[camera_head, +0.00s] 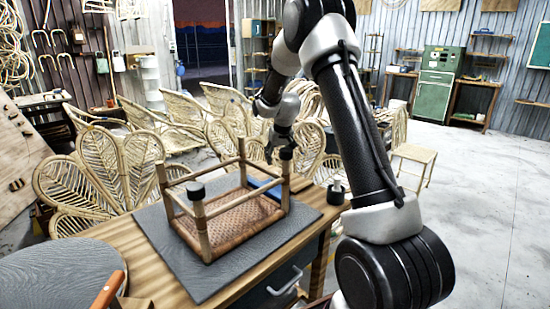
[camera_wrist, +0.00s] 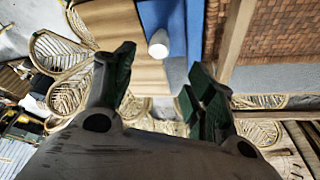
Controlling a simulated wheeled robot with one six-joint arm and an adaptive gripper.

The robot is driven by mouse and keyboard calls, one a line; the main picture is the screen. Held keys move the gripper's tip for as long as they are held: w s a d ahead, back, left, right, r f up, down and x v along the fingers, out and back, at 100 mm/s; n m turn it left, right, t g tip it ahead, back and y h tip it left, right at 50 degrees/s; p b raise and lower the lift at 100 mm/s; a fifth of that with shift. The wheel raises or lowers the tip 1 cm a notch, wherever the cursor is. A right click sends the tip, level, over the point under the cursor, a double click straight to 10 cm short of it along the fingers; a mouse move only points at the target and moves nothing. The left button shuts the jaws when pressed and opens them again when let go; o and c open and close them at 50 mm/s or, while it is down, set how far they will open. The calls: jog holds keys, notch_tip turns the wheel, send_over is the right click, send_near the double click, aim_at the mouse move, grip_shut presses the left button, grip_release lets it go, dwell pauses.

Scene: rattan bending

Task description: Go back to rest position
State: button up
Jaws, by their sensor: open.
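My gripper (camera_head: 283,138) is raised over the far right side of the workbench, near a corner of an upturned rattan stool frame (camera_head: 205,232). In the wrist view my gripper (camera_wrist: 165,78) has its two dark fingers spread apart, with nothing held between them. The stool's woven seat (camera_wrist: 275,35) shows at the upper right there. In the head view the stool rests on a grey mat (camera_head: 160,235), legs up. Whether the gripper touches the stool cannot be told from the head view.
A round grey top and an orange-handled tool (camera_head: 108,290) are at front left.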

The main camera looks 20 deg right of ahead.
jog(key=s+a+r, duration=0.2)
jog(key=s+r, duration=0.7)
jog(key=s+a+r, duration=0.2)
jog(key=s+r, duration=0.8)
jog(key=s+a+f+n, duration=0.1)
jog(key=s+a, duration=0.1)
jog(key=s, duration=2.4)
jog(key=shift+s+y, duration=0.25)
jog(key=shift+y, duration=0.05)
